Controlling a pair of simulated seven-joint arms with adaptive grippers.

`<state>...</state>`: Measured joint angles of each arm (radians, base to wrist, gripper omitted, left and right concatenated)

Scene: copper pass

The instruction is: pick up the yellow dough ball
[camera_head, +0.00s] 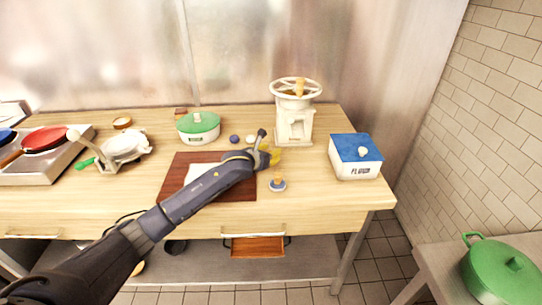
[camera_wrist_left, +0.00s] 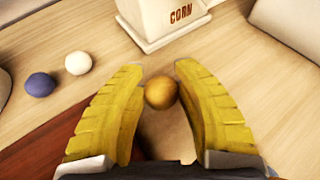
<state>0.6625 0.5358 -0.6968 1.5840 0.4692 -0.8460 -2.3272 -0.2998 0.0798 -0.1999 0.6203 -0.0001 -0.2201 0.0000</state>
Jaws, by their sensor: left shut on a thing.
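The yellow dough ball (camera_wrist_left: 160,92) shows in the left wrist view between the tips of my left gripper's yellow fingers (camera_wrist_left: 162,88). The fingers are shut on it. In the head view my left gripper (camera_head: 272,156) is over the table in front of the white corn mill, and I cannot make out the ball apart from the yellow fingers. I cannot tell whether the ball still touches the table. My right gripper is in neither view.
The white corn mill (camera_head: 294,127) stands just behind. A blue ball (camera_head: 234,139) and a white ball (camera_head: 251,139) lie nearby. A dark red board (camera_head: 237,190) is under my arm. A blue-lidded flour box (camera_head: 356,160) stands right, a green-lidded pot (camera_head: 198,124) left, a small knobbed stamp (camera_head: 277,185) in front.

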